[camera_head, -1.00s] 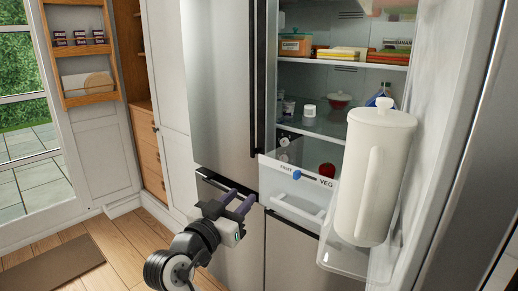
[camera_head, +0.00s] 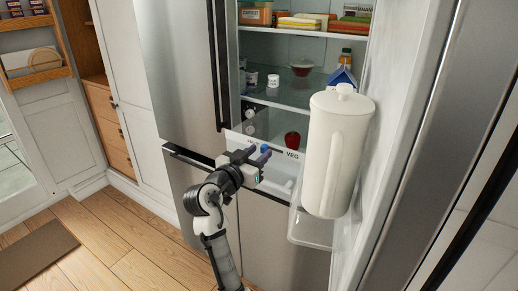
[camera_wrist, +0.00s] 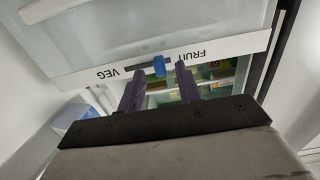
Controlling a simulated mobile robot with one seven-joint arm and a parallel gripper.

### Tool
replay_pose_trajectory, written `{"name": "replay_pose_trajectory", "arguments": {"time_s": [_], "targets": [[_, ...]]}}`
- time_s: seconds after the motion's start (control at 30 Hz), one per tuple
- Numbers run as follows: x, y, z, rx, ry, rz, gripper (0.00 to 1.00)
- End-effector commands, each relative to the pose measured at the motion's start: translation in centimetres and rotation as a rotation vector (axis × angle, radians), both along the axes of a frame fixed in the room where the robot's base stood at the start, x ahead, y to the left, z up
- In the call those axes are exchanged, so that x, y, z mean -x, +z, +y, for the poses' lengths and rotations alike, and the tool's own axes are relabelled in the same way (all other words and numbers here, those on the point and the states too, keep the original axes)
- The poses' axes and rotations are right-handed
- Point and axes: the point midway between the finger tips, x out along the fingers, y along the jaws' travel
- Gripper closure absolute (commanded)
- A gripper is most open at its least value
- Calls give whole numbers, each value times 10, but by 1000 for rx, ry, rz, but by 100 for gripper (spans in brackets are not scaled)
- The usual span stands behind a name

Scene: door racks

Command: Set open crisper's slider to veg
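The open crisper drawer (camera_head: 285,170) sits low in the fridge, its front panel marked FRUIT at left and VEG at right. Its blue slider (camera_head: 264,149) is at the FRUIT end of a dark slot. In the wrist view the panel appears upside down, with the slider (camera_wrist: 159,66) close to the FRUIT label and VEG to the left. My gripper (camera_head: 252,155) is in front of the panel, partly covering the FRUIT label. In the wrist view its fingers (camera_wrist: 159,82) are apart, with the slider between and just beyond their tips. I cannot tell whether they touch the panel.
A large white pitcher (camera_head: 337,150) stands in the door shelf just right of the drawer. A red apple (camera_head: 292,139) shows behind the panel. Shelves above hold several containers.

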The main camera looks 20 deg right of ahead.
Motion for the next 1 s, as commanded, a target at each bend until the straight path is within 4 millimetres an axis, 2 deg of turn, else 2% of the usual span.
{"name": "replay_pose_trajectory", "arguments": {"time_s": [0.13,0.43,0.7,1.0], "targets": [[-6,0,-8,-1,1,1,65],[-7,-1,-9,-1,2,1,65],[-7,-1,-9,0,1,0,100],[-5,-1,-10,-1,1,0,100]]}}
